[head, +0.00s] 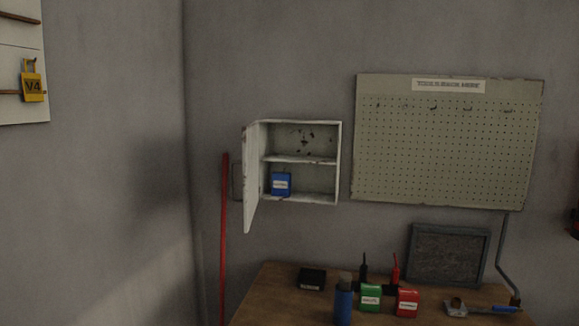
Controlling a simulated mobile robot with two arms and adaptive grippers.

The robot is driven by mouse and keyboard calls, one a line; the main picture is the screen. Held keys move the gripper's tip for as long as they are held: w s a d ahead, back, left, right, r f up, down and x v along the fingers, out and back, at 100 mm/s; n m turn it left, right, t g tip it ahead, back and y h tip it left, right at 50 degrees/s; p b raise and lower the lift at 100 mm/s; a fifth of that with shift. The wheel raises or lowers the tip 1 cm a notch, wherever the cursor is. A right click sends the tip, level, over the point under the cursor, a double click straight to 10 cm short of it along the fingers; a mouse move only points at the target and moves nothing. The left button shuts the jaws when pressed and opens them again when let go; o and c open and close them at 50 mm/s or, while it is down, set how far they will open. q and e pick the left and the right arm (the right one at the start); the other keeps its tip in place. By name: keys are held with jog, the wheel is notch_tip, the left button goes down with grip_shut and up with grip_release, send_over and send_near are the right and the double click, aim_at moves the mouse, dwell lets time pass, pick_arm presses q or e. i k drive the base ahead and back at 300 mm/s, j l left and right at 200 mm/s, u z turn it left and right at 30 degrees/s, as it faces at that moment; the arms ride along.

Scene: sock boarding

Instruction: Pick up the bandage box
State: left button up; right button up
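Three small labelled boxes show in the head view, and their labels are too small to read, so I cannot tell which is the bandage box. A blue box (281,184) stands on the lower shelf of the open white wall cabinet (339,165). A green box (370,297) and a red box (407,302) stand side by side on the wooden table (262,297). Neither of my grippers is in view.
The cabinet door (251,180) hangs open on the left. A red pole (225,240) leans by the wall. A blue bottle (344,304), a black box (312,279), red and black tools and a slate board (447,254) are on the table. A pegboard (450,150) hangs above.

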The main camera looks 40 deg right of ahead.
aim_at(407, 299)
jog(key=z, duration=1.95)
jog(key=i+j+z, duration=0.1)
jog(key=z, duration=0.3)
jog(key=i+j+z, duration=0.1)
jog(key=z, duration=0.3)
jog(key=j+z, duration=0.15)
jog(key=z, duration=0.25)
jog(key=i, duration=0.05)
